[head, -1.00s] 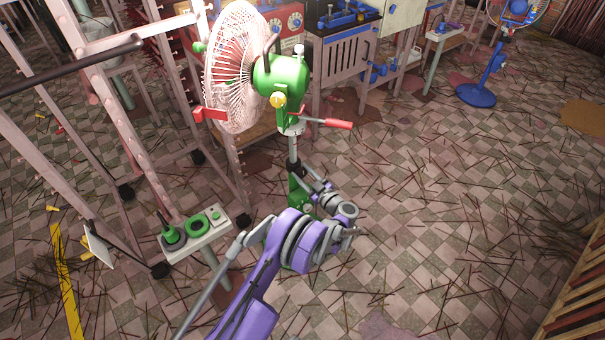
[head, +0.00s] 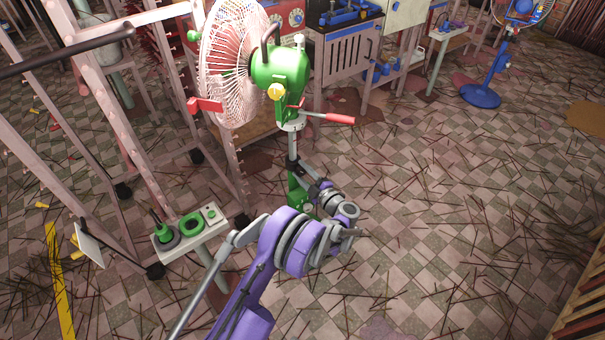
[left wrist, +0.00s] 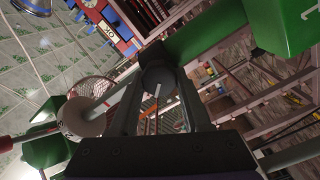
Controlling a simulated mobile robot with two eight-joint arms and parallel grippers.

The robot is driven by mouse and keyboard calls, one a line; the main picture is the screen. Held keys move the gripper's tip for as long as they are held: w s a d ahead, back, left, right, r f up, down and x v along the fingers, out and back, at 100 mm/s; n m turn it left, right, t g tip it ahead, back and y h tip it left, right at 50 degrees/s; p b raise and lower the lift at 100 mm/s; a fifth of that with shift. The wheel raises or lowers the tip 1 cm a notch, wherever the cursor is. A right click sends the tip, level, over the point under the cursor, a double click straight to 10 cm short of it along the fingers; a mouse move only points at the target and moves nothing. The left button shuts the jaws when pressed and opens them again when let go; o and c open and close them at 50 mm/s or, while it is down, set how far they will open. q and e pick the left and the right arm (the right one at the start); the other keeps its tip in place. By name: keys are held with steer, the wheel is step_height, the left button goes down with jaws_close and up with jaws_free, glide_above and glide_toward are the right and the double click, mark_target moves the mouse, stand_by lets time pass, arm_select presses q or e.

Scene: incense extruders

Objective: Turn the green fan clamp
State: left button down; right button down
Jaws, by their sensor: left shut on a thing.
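The green fan (head: 278,72) stands on a grey pole (head: 292,148), with a white wire cage (head: 232,65) on its left and a red-gripped lever (head: 338,118) to the right. A green clamp body (head: 297,190) sits low on the pole, partly hidden by my left gripper (head: 313,186) and wrist. In the left wrist view, my left gripper (left wrist: 158,85) is shut on a dark round knob (left wrist: 158,78) between its fingertips. Green fan parts show on both sides there. My right gripper is not in view.
A wheeled metal rack (head: 110,110) stands close on the left. A small stand with green controls (head: 192,228) is at lower left. A workbench (head: 345,60) is behind the fan, and a blue fan (head: 483,94) is at back right. Thin sticks litter the open tiled floor.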

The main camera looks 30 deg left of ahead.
arm_select(q)
steer(key=n+b, duration=0.1)
steer(key=n, duration=0.4)
steer(key=shift+f+n, duration=0.15)
steer(key=shift+n, duration=0.15)
steer(key=n+b, duration=0.1)
steer(key=n, duration=0.4)
steer(key=shift+f+n, duration=0.1)
steer(key=shift+n, duration=0.2)
steer(key=shift+c, duration=1.8)
jaws_free()
steer(key=shift+d, duration=0.1)
steer(key=p+v, duration=0.2)
steer(key=v, duration=0.8)
steer(key=shift+s+d, duration=0.2)
steer(key=shift+d, duration=0.05)
